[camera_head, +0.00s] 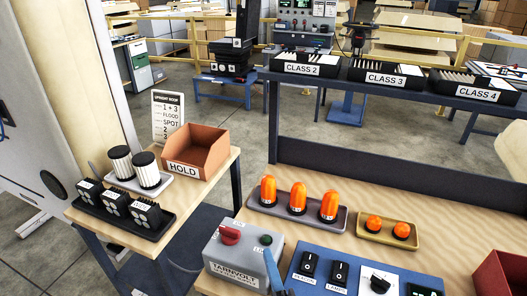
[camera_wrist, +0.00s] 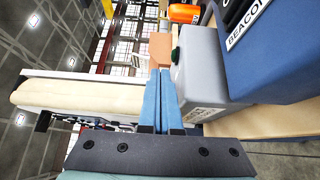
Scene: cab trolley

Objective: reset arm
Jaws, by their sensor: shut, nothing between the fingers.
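My gripper (camera_wrist: 157,100) shows in the wrist view as two blue fingers held together, with nothing between them. In the head view only a small blue part of it (camera_head: 272,270) shows at the bottom, in front of the grey Tarnvolt box (camera_head: 228,252). In the wrist view the grey box (camera_wrist: 203,65) stands just right of the fingers. I cannot tell whether they touch it. The rest of my arm is out of the head view.
A blue switch panel (camera_head: 318,283) stands right of the grey box. Trays with orange beacons (camera_head: 329,205) lie behind. On the left table are a HOLD bin (camera_head: 205,150), a tray of black lamps (camera_head: 118,208) and white cylinders (camera_head: 146,168). A rack with class bins (camera_head: 385,78) stands behind.

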